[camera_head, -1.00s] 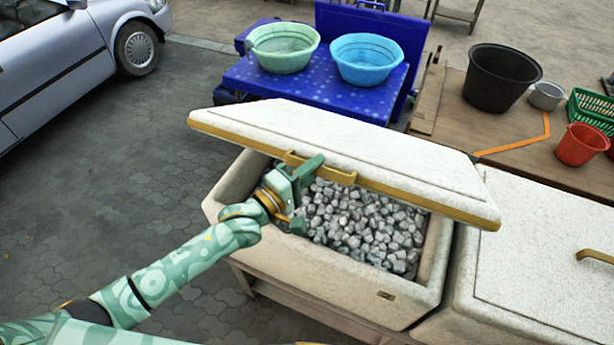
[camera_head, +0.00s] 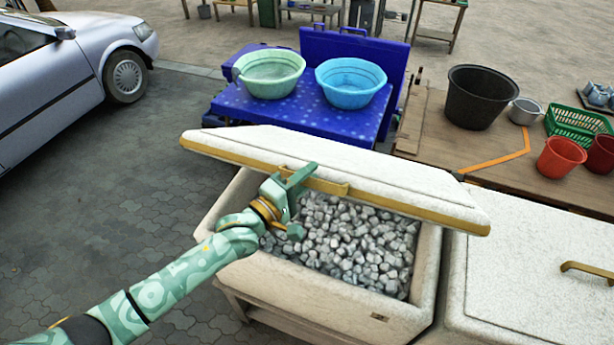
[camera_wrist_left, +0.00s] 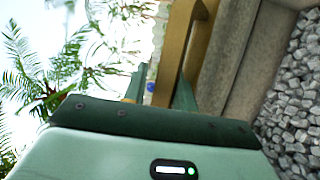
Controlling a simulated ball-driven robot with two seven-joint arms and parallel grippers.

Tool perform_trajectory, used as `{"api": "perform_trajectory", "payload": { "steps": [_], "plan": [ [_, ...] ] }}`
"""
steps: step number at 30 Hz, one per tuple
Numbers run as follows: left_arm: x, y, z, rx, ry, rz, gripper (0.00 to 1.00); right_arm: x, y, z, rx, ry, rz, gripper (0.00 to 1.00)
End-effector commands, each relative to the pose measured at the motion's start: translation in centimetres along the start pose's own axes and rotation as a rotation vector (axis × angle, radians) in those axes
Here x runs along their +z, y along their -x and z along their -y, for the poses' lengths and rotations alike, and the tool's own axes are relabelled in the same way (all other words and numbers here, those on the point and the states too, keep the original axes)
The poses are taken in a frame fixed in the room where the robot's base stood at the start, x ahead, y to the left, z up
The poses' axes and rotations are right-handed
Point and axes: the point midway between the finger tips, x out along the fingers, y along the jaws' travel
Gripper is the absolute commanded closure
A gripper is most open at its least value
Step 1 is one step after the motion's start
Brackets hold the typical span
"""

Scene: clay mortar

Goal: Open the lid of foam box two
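A white foam box (camera_head: 350,318) stands in the middle with its lid (camera_head: 370,175) partly raised at the front and tilted. Which number it bears cannot be told. Grey chunks (camera_head: 350,240) fill it. The lid has a yellow front edge and a yellow handle (camera_head: 325,185). My left gripper (camera_head: 292,200) is at this handle, with one finger above and one below. In the left wrist view the yellow handle (camera_wrist_left: 172,60) lies between the fingers (camera_wrist_left: 160,90), with a narrow gap beside one finger, so the gripper looks open around it. My right gripper is not in view.
A second foam box (camera_head: 540,300) with a closed lid stands close on the right. Behind are a blue table (camera_head: 300,118) with two basins and a wooden table (camera_head: 430,140) with a black bucket (camera_head: 482,97). A car (camera_head: 70,60) is at left; paving between is clear.

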Motion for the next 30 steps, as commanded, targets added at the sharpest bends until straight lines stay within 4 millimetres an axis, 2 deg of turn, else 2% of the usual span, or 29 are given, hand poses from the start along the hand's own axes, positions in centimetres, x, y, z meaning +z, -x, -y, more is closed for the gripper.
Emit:
{"api": "perform_trajectory", "payload": {
  "steps": [5, 8, 11, 21, 25, 30],
  "plan": [
    [0.0, 0.2, 0.0, 0.001, 0.000, 0.000, 0.73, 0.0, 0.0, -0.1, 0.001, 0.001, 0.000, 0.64],
    [0.0, 1.2, 0.1, 0.001, 0.001, -0.001, 0.73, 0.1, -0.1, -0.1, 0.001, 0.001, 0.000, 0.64],
    [0.0, 3.2, 0.1, 0.000, -0.001, 0.001, 0.73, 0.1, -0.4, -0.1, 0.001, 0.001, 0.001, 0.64],
    [0.0, 12.3, 0.3, -0.003, 0.000, 0.001, 0.73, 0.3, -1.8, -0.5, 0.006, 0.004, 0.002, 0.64],
    [0.0, 14.7, 0.2, -0.002, 0.000, 0.000, 0.73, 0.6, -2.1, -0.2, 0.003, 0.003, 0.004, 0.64],
    [-0.1, 16.1, 0.1, -0.001, 0.000, 0.000, 0.73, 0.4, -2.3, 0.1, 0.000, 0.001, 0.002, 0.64]
  ]
}}
